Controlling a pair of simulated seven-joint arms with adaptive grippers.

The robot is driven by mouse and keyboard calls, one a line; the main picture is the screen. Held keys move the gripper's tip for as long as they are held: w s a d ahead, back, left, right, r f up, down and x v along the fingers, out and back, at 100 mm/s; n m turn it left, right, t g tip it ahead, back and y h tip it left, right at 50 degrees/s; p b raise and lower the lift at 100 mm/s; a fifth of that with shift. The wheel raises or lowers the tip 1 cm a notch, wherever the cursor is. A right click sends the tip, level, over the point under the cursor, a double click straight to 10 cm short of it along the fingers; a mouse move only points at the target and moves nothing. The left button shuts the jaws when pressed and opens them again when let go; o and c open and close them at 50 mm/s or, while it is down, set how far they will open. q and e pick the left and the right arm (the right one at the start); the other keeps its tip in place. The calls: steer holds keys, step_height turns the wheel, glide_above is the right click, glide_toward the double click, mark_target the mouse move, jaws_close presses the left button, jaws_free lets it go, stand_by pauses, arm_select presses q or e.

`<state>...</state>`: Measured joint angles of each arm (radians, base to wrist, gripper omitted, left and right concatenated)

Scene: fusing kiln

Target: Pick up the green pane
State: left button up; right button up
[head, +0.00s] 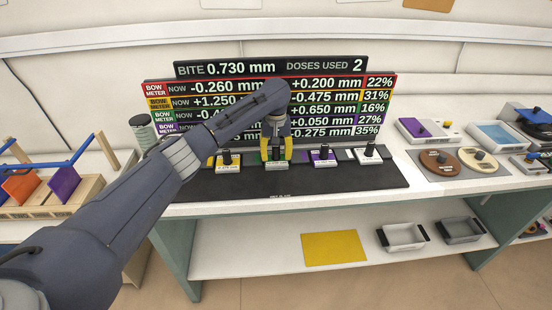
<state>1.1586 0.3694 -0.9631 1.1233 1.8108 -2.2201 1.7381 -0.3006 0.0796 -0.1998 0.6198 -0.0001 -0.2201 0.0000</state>
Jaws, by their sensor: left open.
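My left gripper (277,155) reaches in from the left, pointing down with its yellow fingers apart. It is open over a small green-edged piece with a white label (276,166) on the dark mat (340,185). The fingers stand on either side of this piece's upper part, and I cannot tell whether they touch it. I cannot tell whether this piece is the green pane or a gauge like its neighbours. No other green pane shows clearly. My right gripper is not in view.
Yellow (227,162), purple (322,157) and white (369,153) labelled pieces flank it. A readout board (330,68) stands behind. A wooden rack (80,203) holds orange (20,187) and purple (64,184) panes. A yellow sheet (334,248) and trays (403,237) lie on the lower shelf.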

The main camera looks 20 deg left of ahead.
arm_select(q)
jaws_close()
stand_by(0.4)
